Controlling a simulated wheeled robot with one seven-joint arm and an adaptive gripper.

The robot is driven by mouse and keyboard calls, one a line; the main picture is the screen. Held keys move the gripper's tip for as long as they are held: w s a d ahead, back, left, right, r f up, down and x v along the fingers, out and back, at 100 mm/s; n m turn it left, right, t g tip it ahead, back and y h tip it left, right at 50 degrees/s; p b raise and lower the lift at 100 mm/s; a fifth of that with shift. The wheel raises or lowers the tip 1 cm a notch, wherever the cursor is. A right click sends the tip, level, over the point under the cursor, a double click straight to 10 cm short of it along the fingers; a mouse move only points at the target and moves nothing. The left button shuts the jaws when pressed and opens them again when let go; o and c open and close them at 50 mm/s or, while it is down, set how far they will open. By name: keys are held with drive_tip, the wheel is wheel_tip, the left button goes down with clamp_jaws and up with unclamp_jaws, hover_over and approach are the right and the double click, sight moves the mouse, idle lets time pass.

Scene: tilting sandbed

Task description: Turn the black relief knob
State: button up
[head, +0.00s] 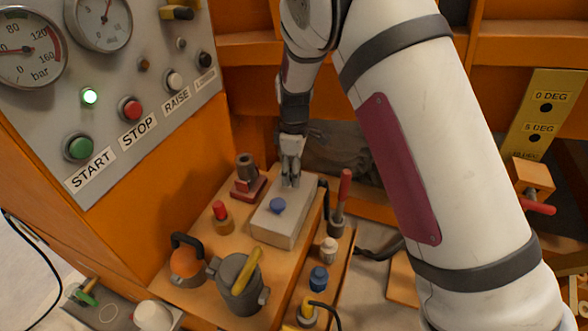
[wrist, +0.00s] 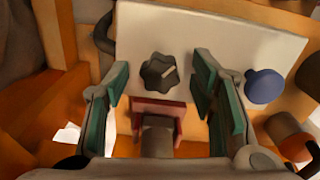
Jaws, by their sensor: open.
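The black relief knob (wrist: 159,72) is star-shaped with a pale pointer mark, and sits on a pale box (wrist: 240,45). In the wrist view it lies between the two teal-padded fingers of my gripper (wrist: 163,68), with a gap on each side. The fingers are open and hold nothing. In the head view my gripper (head: 291,172) points down over the far end of the pale box (head: 285,227); the black knob cannot be made out there. A blue ball knob (head: 278,205) stands on the same box, right of the fingers in the wrist view (wrist: 265,86).
A red-based fitting with a grey cylinder (head: 247,178) stands close left of my gripper. A red-handled lever (head: 342,195) rises on the right. A red-topped knob (head: 220,215), orange-and-black fitting (head: 187,264) and grey valve with yellow handle (head: 240,280) stand nearer. The control panel (head: 130,70) rises left.

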drive_tip(key=c, duration=1.1)
drive_tip(key=shift+c, duration=0.2)
drive_tip(key=m+p, duration=0.1)
drive_tip(key=m, duration=0.3)
drive_tip(key=shift+m, duration=0.4)
drive_tip(key=m+p, duration=0.1)
drive_tip(key=m, duration=0.3)
drive_tip(key=shift+m, duration=0.3)
drive_tip(key=m+p, duration=0.1)
drive_tip(key=m, duration=0.3)
drive_tip(key=shift+m+p, duration=0.55)
drive_tip(key=shift+m, duration=1.55)
